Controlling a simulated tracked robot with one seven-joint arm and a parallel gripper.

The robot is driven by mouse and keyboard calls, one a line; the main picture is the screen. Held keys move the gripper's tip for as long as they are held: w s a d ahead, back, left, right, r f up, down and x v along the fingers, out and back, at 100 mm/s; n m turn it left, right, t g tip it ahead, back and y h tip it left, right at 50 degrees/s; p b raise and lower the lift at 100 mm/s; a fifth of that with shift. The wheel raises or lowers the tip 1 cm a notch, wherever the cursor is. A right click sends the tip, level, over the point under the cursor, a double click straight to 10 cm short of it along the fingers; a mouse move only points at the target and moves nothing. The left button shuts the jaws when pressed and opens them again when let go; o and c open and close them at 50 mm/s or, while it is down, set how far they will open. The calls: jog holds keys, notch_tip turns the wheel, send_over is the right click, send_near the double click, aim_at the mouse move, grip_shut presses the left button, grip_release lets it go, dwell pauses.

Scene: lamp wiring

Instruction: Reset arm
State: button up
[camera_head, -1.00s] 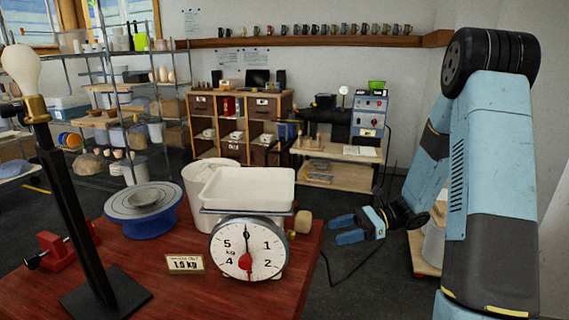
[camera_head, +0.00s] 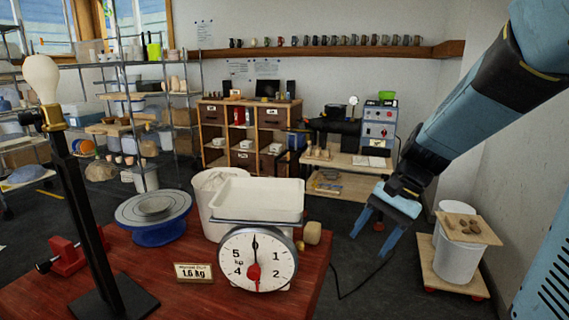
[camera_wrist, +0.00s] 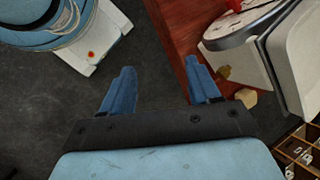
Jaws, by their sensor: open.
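My gripper (camera_head: 376,228) is open and empty. In the head view it hangs with its blue fingers pointing down, right of the red table and clear of it. In the wrist view the two blue fingers (camera_wrist: 158,90) are spread apart over the dark floor and the table's edge, with nothing between them. The lamp stand (camera_head: 85,215) with a pale bulb (camera_head: 41,78) on top stands upright at the left of the table, well away from my gripper.
The red table (camera_head: 215,296) holds a kitchen scale (camera_head: 257,258) with a white tray, a blue turntable (camera_head: 153,217), a red clamp (camera_head: 68,258) and a small weight sign (camera_head: 194,272). A white bucket (camera_head: 460,236) on a wooden dolly stands right of my gripper. A cable lies on the floor.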

jog(key=s+d+r+n+t+h, duration=0.5)
jog(key=s+r+n+t, duration=0.1)
jog(key=s+r+t, duration=0.1)
notch_tip(320, 180, up, 2)
jog(key=shift+s+r+h, duration=0.1)
jog(key=shift+s+h, duration=0.2)
jog(key=shift+s, duration=0.55)
dwell(2.0)
